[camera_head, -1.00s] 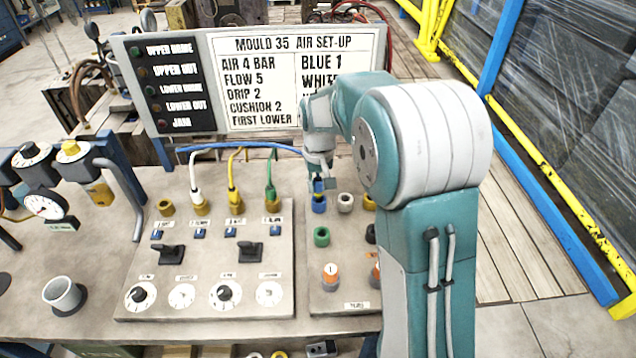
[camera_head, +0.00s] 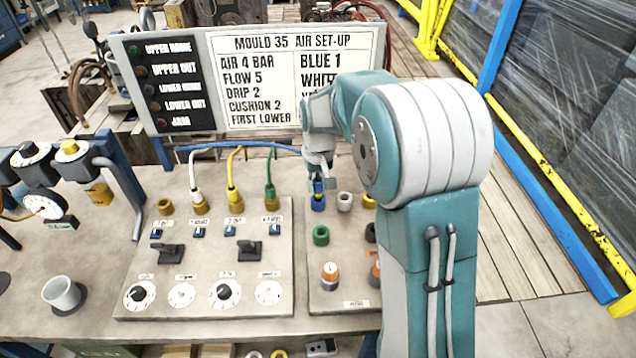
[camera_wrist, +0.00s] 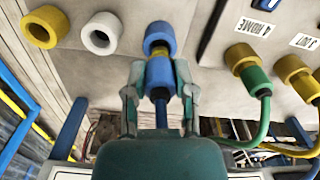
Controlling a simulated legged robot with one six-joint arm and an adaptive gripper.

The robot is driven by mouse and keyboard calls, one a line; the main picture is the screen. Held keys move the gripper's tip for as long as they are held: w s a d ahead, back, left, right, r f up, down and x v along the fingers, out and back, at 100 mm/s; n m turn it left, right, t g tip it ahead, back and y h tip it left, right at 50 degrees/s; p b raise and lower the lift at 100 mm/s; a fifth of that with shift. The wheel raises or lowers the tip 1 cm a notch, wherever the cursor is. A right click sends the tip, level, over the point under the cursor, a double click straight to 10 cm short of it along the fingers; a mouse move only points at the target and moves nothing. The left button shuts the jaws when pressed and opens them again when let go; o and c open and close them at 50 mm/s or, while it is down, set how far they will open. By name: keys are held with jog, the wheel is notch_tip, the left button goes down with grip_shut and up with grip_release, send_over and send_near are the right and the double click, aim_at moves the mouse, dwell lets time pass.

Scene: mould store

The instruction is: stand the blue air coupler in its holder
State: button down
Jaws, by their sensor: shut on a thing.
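The blue air coupler (camera_wrist: 160,75), with a yellow band, is between the fingers of my gripper (camera_wrist: 158,92) in the wrist view. My gripper is shut on it. The coupler's far end meets the blue ring holder (camera_wrist: 159,36); I cannot tell how deep it sits inside. In the head view the blue holder (camera_head: 318,203) is at the top left of the right-hand panel, with my gripper (camera_head: 318,182) right above it. The blue hose (camera_head: 240,146) runs left from the coupler behind the other hoses.
White (camera_head: 344,202) and yellow (camera_head: 369,201) holders stand to the right, a green one (camera_head: 321,235) in front. White, yellow and green couplers (camera_head: 270,200) with hoses stand on the left panel (camera_head: 215,262). The sign board (camera_head: 260,80) rises behind.

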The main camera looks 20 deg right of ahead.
aim_at(318, 178)
jog(key=shift+f, duration=1.1)
dwell(0.6)
jog(key=shift+c, duration=1.8)
grip_release()
jog(key=o, duration=0.4)
jog(key=shift+c, duration=0.2)
jog(key=shift+r, duration=0.15)
jog(key=shift+r, duration=3.65)
